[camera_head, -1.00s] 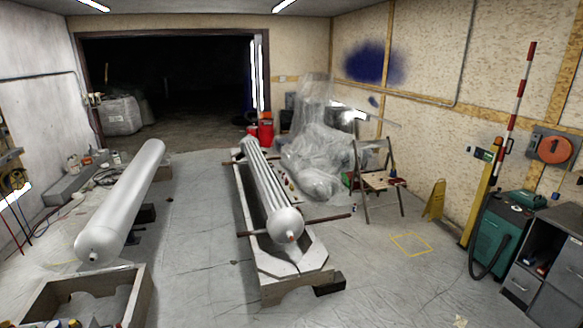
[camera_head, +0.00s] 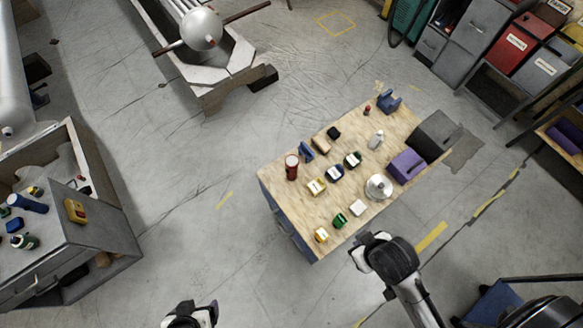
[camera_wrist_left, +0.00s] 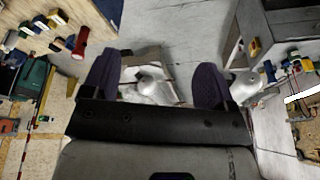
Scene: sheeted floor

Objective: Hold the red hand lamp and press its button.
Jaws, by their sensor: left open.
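The red hand lamp (camera_head: 291,170) stands at the left part of the wooden-topped table (camera_head: 275,185) in the head view. It also appears as a red cylinder at the upper left of the left wrist view (camera_wrist_left: 81,43). Its button cannot be made out. My left gripper (camera_head: 207,308) is at the bottom edge of the head view, apart from the table. In the left wrist view its two dark fingers (camera_wrist_left: 154,82) are spread, with nothing between them. My right gripper (camera_head: 360,252) is near the table's front edge, apart from the lamp; its jaw opening is unclear.
The table also bears several small coloured cases, a silver round object (camera_head: 378,187), a purple box (camera_head: 407,165) and a grey box (camera_head: 436,135). A grey workbench (camera_head: 75,245) with tools stands at left. Bare floor lies between it and the table.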

